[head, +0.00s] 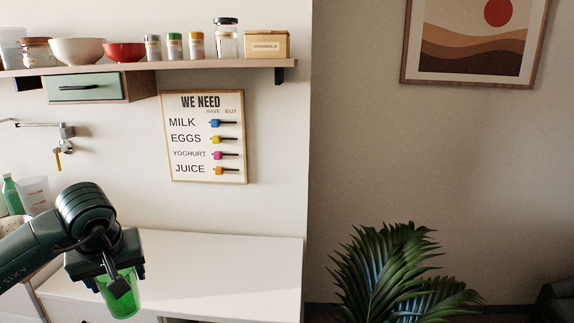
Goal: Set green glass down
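A green see-through glass (124,304) is in the head view at the lower left. My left gripper (117,287) comes in from the left, and its fingers are around the upper part of the glass, apparently holding it. The glass looks upright and appears in front of the white counter (215,265). Whether its base touches anything cannot be told. The far finger is partly hidden by the glass and the gripper body. My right gripper is not in the view.
The counter top right of the glass is bare. A green bottle (12,195) stands at the left edge. A shelf (215,65) with bowls and jars hangs above, with a list board (205,137) below it. A plant (400,275) stands at the right.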

